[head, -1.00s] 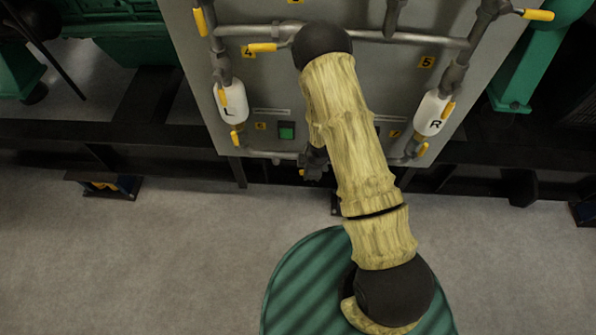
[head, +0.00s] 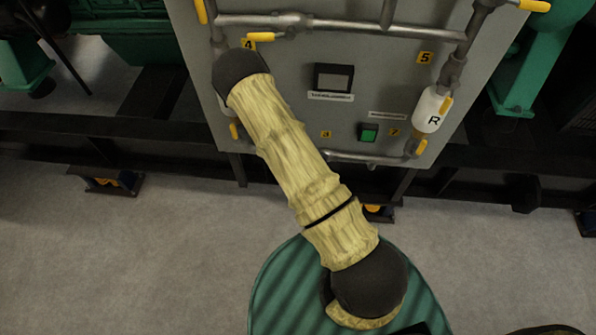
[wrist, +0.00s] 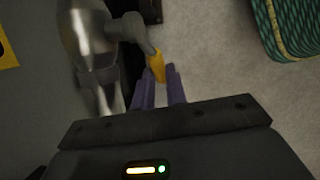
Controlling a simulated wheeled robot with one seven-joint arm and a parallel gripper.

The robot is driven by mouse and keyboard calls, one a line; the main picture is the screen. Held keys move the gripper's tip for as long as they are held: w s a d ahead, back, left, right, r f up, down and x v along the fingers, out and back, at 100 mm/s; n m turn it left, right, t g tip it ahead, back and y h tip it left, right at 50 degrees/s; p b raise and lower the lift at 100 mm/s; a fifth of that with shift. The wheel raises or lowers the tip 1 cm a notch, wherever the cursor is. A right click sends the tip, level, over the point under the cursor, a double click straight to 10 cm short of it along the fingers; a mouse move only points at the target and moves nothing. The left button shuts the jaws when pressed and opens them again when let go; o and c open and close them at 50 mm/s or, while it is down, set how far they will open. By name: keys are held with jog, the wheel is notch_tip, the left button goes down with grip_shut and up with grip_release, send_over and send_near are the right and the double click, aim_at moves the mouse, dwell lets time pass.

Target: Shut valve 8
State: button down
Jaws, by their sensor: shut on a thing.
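In the wrist view, my gripper (wrist: 161,74) has its two purple fingers on either side of a short yellow valve handle (wrist: 156,65) and is shut on it. The handle comes off a grey metal valve body (wrist: 129,29) on a pipe. The handle's number does not show in this view. In the head view, my arm covers the gripper and the held handle. A small yellow tag (head: 326,133), too small to read surely, sits on the grey panel (head: 290,85) above the lower pipe (head: 350,158).
The panel also bears a display (head: 333,78), a green button (head: 369,132), a white R canister (head: 432,110) and other yellow handles, one at lower right (head: 421,147). Dark rails (head: 100,130) run along the floor. A green striped round surface (head: 275,290) lies below my arm.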

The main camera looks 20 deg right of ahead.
dwell(0.5)
jog(key=c, duration=1.7)
grip_release()
jog(key=w+p+v, duration=0.1)
jog(key=v, duration=1.6)
jog(key=shift+s+a, duration=0.2)
jog(key=shift+s, duration=0.15)
jog(key=shift+r, duration=0.1)
